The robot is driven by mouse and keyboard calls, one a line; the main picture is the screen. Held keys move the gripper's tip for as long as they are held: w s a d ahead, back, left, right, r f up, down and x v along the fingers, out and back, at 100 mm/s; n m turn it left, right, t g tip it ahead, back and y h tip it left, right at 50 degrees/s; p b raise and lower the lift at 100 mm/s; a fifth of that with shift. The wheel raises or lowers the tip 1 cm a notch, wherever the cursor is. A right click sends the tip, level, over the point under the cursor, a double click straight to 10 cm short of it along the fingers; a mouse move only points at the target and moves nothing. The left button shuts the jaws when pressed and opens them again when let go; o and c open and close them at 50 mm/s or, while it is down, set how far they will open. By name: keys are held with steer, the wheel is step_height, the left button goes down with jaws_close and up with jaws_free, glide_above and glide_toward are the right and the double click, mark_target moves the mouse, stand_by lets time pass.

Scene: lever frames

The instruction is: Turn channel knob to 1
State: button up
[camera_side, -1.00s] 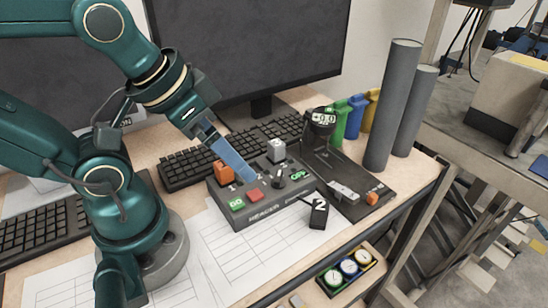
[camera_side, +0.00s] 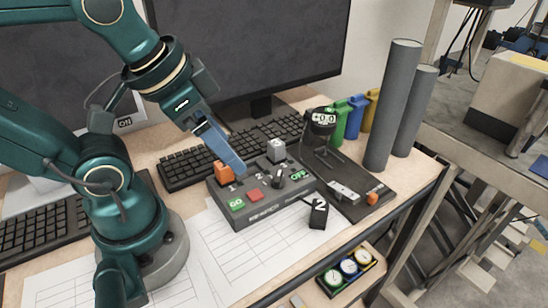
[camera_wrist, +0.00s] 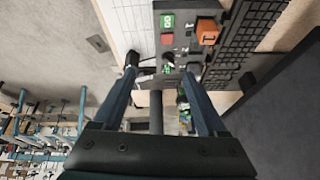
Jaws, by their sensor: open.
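A dark control box (camera_side: 268,208) lies on the desk. It has a small black knob (camera_side: 277,181) with a pale pointer near its middle, also in the wrist view (camera_wrist: 170,57). I cannot tell for sure that this is the channel knob, nor read its setting. A "1" mark (camera_side: 231,187) is by the orange block (camera_side: 222,172); a green OFF label (camera_side: 299,175) is right of the knob. A black block marked 2 (camera_side: 319,213) sits at the box's front right corner. My gripper (camera_side: 240,168) is open above the box; its blue fingers (camera_wrist: 160,74) hold nothing.
A green GO button (camera_side: 236,205) and red button (camera_side: 255,195) are on the box's front left. A grey block (camera_side: 276,150) rises at its back. A dark stand with a round display (camera_side: 322,120) is to the right. A keyboard (camera_side: 190,166) and monitor (camera_side: 250,45) are behind.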

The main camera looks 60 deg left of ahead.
steer(key=w+a+r+m+g, duration=0.1)
steer(key=w+r+m+g, duration=0.1)
steer(key=w+r+m, duration=0.15)
steer(key=m+g+y, duration=0.2)
steer(key=m+g, duration=0.1)
steer(key=g, duration=0.2)
glide_above(280, 177)
step_height(280, 177, down, 5)
steer(key=shift+m+g+y, duration=0.5)
steer(key=shift+m+g, duration=0.05)
steer(key=shift+g, duration=0.05)
steer(key=f, duration=0.1)
steer(key=w+d+f, duration=0.1)
steer(key=f, duration=0.1)
steer(key=w+f, duration=0.1)
steer(key=f, duration=0.1)
steer(key=shift+d+f, duration=0.2)
steer(key=shift+d, duration=0.15)
steer(key=shift+s+f, duration=0.15)
steer(key=shift+f, duration=0.4)
steer(key=shift+x, duration=2.15)
jaws_close()
